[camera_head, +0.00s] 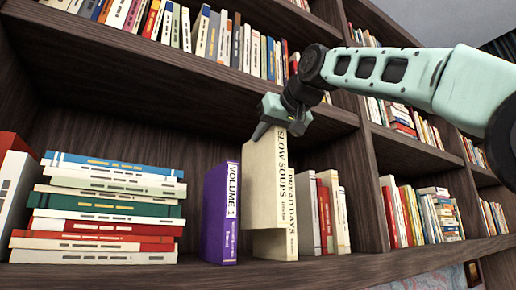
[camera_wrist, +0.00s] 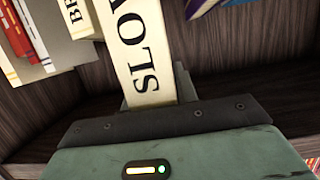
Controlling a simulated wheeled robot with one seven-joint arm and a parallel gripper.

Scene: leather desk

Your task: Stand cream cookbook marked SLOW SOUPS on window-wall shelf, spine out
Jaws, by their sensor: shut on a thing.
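The cream cookbook marked SLOW SOUPS (camera_head: 262,185) is upright, its lettered spine facing outward. My gripper (camera_head: 265,130) is shut on its upper end from above. The book's lower edge shows above the shelf board (camera_head: 330,267), so it hangs a little raised. It is between the purple VOLUME 1 book (camera_head: 221,215) and another cream book (camera_head: 292,235) with partly hidden lettering. In the wrist view, the cookbook's spine (camera_wrist: 140,50) rises from between my gripper's fingers (camera_wrist: 158,95), which are mostly hidden. I cannot tell whether the cookbook touches the cream book.
A stack of lying books (camera_head: 105,210) fills the left of the shelf. Several upright books (camera_head: 325,210) stand right of the cream book, up to a vertical divider (camera_head: 365,190). The upper shelf (camera_head: 210,75) is close above my gripper. A narrow gap shows right of VOLUME 1.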

